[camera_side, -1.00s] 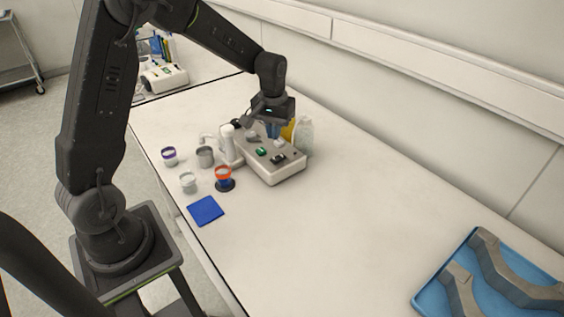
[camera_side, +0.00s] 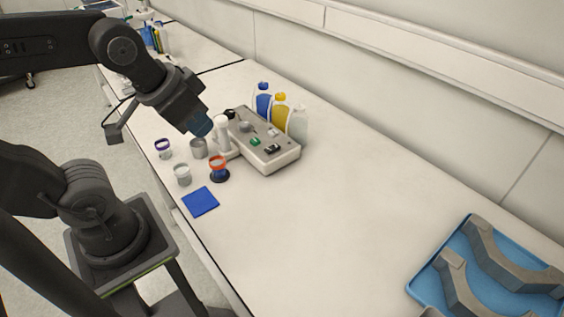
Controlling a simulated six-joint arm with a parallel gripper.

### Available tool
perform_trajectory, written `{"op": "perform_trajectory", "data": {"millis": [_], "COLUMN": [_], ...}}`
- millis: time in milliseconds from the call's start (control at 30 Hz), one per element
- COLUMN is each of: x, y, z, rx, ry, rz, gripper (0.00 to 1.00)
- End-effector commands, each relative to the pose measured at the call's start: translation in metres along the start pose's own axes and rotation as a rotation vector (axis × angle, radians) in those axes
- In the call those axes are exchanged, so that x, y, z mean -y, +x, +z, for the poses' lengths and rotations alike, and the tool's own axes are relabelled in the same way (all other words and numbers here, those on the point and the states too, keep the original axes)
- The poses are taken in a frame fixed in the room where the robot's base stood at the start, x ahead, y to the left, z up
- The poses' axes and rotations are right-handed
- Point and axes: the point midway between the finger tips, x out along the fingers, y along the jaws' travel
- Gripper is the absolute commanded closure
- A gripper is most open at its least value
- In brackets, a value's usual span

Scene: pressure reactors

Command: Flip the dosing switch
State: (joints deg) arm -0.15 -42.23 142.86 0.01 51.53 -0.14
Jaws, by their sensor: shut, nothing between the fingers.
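The reactor unit (camera_side: 268,157) is a light box with a grey top, standing on the bench. On its top are a green switch (camera_side: 255,141), a black switch (camera_side: 273,149) and other small knobs. I cannot tell which one is the dosing switch. A white cylinder (camera_side: 222,132) stands at its left side. My gripper (camera_side: 201,127) is shut and empty. It is tilted down to the right, above the bench and to the left of the unit, near the white cylinder. I cannot tell whether it touches anything.
Blue (camera_side: 263,100), yellow (camera_side: 280,112) and clear (camera_side: 298,124) bottles stand behind the unit. A blue tray (camera_side: 428,285) with grey parts lies at right. The middle bench is clear.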

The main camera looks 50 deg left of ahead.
Motion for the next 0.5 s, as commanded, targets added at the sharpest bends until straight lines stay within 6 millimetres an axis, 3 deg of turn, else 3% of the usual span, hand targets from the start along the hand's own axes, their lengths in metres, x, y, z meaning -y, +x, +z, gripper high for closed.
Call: {"op": "perform_trajectory", "data": {"millis": [333, 500], "x": [-0.001, 0.002], "y": [-0.001, 0.001], "z": [0.002, -0.009], "rx": [-0.005, 0.018], "ry": [0.007, 0.071], "rz": [0.001, -0.004], "gripper": [1.00, 1.00]}}
